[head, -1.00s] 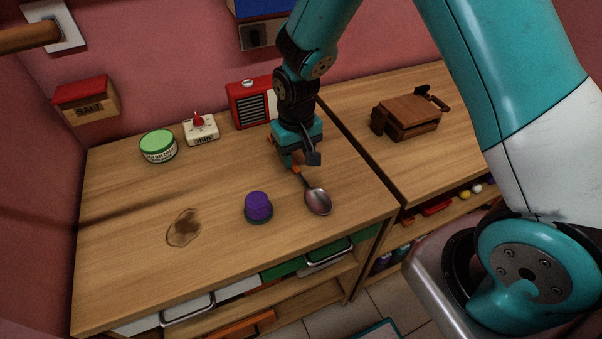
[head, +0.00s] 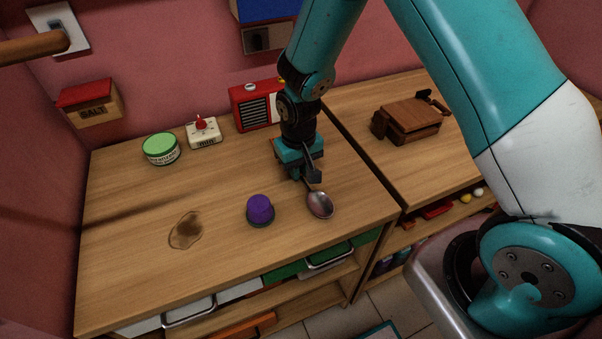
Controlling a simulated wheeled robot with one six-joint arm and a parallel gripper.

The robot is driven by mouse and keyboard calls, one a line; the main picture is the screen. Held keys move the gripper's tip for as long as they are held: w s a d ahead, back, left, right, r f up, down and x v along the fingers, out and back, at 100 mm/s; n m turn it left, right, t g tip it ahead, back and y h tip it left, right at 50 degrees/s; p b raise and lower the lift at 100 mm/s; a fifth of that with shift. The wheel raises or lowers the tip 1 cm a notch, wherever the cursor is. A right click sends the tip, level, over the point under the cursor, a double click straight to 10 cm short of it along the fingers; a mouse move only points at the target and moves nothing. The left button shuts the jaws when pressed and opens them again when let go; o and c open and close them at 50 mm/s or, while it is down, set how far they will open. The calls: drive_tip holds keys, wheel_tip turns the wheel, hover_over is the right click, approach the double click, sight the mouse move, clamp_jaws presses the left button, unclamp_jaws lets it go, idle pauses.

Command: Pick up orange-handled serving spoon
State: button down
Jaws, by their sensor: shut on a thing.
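The serving spoon (head: 320,205) has a dark metal bowl that points toward the front of the wooden worktop. Its handle runs back into my gripper (head: 305,176), and the orange part is hidden by the jaws now. My gripper points down, shut on the spoon's handle, low over the right part of the worktop. I cannot tell whether the spoon's bowl touches the wood or hangs just above it.
A purple-topped item (head: 260,210) stands just left of the spoon. A green-lidded tub (head: 161,149), a white timer (head: 203,132) and a red radio (head: 257,106) line the back. A brown stain (head: 186,231) marks the worktop (head: 130,275).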

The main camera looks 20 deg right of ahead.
wheel_tip(320, 180, up, 20)
drive_tip(key=b, duration=0.1)
idle(0.7)
